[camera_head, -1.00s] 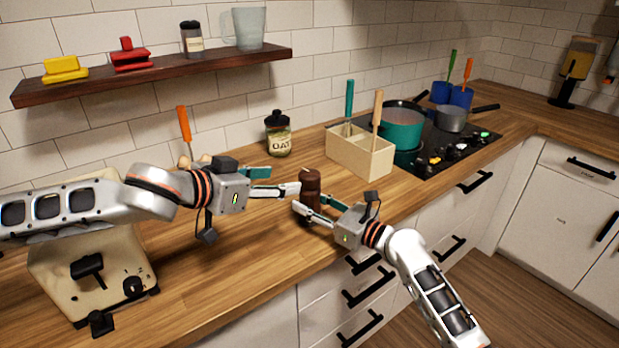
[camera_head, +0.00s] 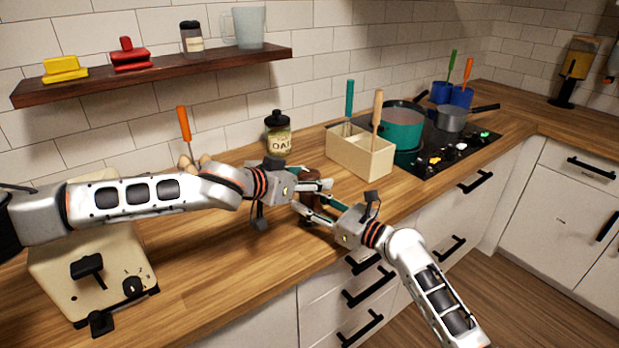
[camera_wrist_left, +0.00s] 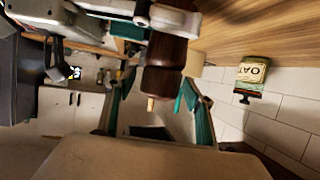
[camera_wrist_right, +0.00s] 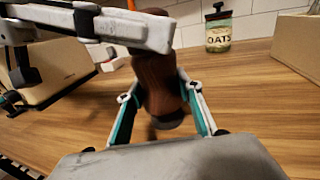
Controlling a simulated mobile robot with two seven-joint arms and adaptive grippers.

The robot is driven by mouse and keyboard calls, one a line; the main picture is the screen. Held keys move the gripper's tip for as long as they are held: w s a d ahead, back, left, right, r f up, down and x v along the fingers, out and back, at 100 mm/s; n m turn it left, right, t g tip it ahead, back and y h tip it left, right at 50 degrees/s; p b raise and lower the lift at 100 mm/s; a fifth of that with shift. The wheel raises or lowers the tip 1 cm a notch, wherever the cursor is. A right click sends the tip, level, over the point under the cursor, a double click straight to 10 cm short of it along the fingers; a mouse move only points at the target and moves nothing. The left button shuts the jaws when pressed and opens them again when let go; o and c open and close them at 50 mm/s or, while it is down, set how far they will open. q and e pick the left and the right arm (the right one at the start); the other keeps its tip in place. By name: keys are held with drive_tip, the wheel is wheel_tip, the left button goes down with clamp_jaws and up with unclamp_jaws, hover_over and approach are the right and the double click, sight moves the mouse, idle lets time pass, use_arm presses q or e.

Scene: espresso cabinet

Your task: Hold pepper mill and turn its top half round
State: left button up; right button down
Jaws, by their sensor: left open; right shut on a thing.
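The dark brown pepper mill (camera_head: 310,174) stands upright on the wooden counter and is mostly hidden by my grippers in the head view. It shows more fully in the right wrist view (camera_wrist_right: 158,82) and in the left wrist view (camera_wrist_left: 166,60). My right gripper (camera_head: 312,208) is shut on its lower half from the front; its fingers lie on both sides of the body in the right wrist view. My left gripper (camera_head: 318,184) is open at the upper half, with the mill's top between its spread fingers in the left wrist view.
A jar of oats (camera_head: 278,135) stands behind the mill by the wall. A cream utensil box (camera_head: 362,158) is to the right, then the hob (camera_head: 440,150) with pots. A cream toaster (camera_head: 90,270) is at left. The front counter between is clear.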

use_arm(q)
drive_tip(key=shift+c, duration=0.3)
drive_tip(key=c, duration=1.1)
drive_tip(key=shift+o, duration=0.2)
drive_tip(key=shift+f+m+g+h, duration=0.1)
drive_tip(key=shift+m+g+h, duration=0.3)
drive_tip(key=shift+m, duration=0.2)
drive_tip(key=shift+s+d+f+m+g+h, duration=0.1)
drive_tip(key=shift+s+d+m+g+h, duration=0.3)
drive_tip(key=shift+m+g+h, duration=0.3)
drive_tip(key=shift+w+m+g+h, duration=0.15)
drive_tip(key=shift+m+g+h, duration=0.35)
drive_tip(key=shift+m+g, duration=0.3)
drive_tip(key=shift+w+a+r+m+g+h, duration=0.2)
drive_tip(key=shift+w+m+g+h, duration=0.1)
drive_tip(key=shift+m+g, duration=0.45)
drive_tip(key=shift+d+r+m+g+h, duration=0.15)
drive_tip(key=shift+m+g+h, duration=0.1)
drive_tip(key=shift+m+g, duration=1.05)
drive_tip(key=shift+a+r+m+g+h, duration=0.1)
drive_tip(key=shift+m+g+h, duration=0.15)
drive_tip(key=shift+m+g, duration=0.95)
drive_tip(key=shift+g, duration=0.55)
